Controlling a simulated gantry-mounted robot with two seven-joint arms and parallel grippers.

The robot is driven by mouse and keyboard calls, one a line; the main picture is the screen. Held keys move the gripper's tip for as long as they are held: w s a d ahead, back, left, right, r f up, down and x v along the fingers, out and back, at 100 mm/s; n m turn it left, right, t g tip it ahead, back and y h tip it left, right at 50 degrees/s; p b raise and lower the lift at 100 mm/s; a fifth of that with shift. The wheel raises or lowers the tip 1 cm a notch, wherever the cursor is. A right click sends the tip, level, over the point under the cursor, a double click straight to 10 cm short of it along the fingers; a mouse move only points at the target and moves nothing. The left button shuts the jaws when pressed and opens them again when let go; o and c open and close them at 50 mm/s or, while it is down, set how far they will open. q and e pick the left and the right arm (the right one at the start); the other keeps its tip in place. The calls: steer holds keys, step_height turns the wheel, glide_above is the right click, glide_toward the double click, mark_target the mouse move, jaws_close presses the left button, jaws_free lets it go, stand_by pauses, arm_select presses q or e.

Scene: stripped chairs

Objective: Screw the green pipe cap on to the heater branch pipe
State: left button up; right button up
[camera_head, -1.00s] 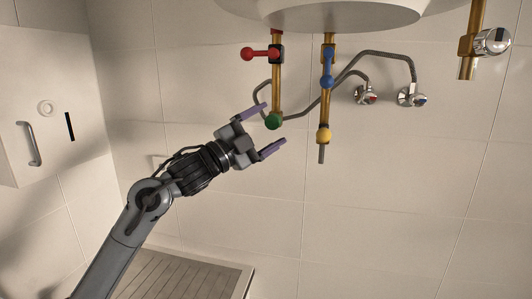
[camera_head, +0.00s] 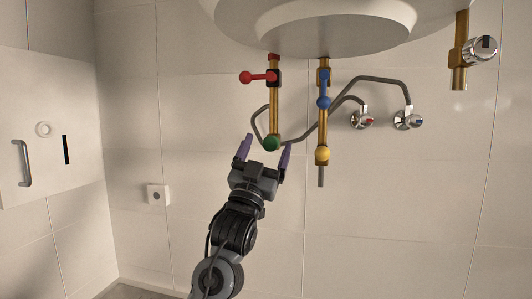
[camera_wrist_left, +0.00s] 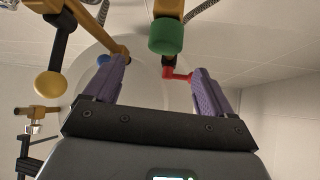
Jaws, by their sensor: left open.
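The green pipe cap (camera_head: 271,144) sits at the lower end of a brass branch pipe (camera_head: 274,110) that has a red-handled valve (camera_head: 260,77). How far it is threaded cannot be told. My left gripper (camera_head: 264,148) is open below the pipe, with its purple fingers pointing up and the cap between or just behind their tips in the head view. In the left wrist view the green cap (camera_wrist_left: 166,37) is ahead of the open fingers (camera_wrist_left: 158,88), above the gap between them, with no contact visible. My right gripper is not in view.
Grey hoses run to two chrome wall valves (camera_head: 362,117).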

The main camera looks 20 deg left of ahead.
mark_target(270, 146)
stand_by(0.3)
arm_select(q)
steer(key=shift+w+a+r+p, duration=0.15)
steer(key=shift+w+r+p, duration=0.05)
steer(key=shift+w+p, duration=0.95)
steer(key=shift+w+a+f+p, duration=0.1)
steer(key=shift+w+f+p, duration=0.05)
steer(key=shift+w+p, duration=0.35)
jaws_close()
